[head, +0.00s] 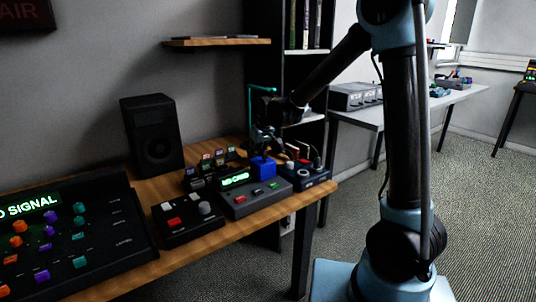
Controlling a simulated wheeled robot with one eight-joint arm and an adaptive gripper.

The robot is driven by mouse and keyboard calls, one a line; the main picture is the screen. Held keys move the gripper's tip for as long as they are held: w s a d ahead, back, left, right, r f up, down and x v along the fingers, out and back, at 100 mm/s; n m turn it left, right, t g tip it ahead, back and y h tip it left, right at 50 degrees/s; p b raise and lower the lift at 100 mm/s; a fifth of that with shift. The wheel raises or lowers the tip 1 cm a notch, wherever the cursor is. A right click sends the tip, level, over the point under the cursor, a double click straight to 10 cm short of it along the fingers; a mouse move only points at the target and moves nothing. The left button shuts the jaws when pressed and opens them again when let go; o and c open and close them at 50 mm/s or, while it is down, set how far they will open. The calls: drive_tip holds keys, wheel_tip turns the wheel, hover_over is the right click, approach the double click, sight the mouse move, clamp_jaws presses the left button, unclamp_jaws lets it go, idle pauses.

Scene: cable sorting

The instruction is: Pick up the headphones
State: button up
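I cannot clearly make out headphones in the head view. A thin teal angled piece (263,87) stands up behind my wrist at the back of the wooden desk; whether it is a stand or part of the headphones I cannot tell. My gripper (264,147) points down over the right part of the desk, just above a blue block (263,168). The gripper is small and dark here, and its fingers do not show clearly. I cannot tell whether it touches the block or holds anything.
The wooden desk (228,235) carries a black speaker (152,137), a large mixing panel (100,235), a small button box (187,219) and a grey box with a green display (254,195). A dark shelf unit (262,57) stands behind. A grey table (425,109) is at right.

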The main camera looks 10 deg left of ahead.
clamp_jaws()
wheel_tip(320, 180, up, 10)
idle(0.5)
idle(0.3)
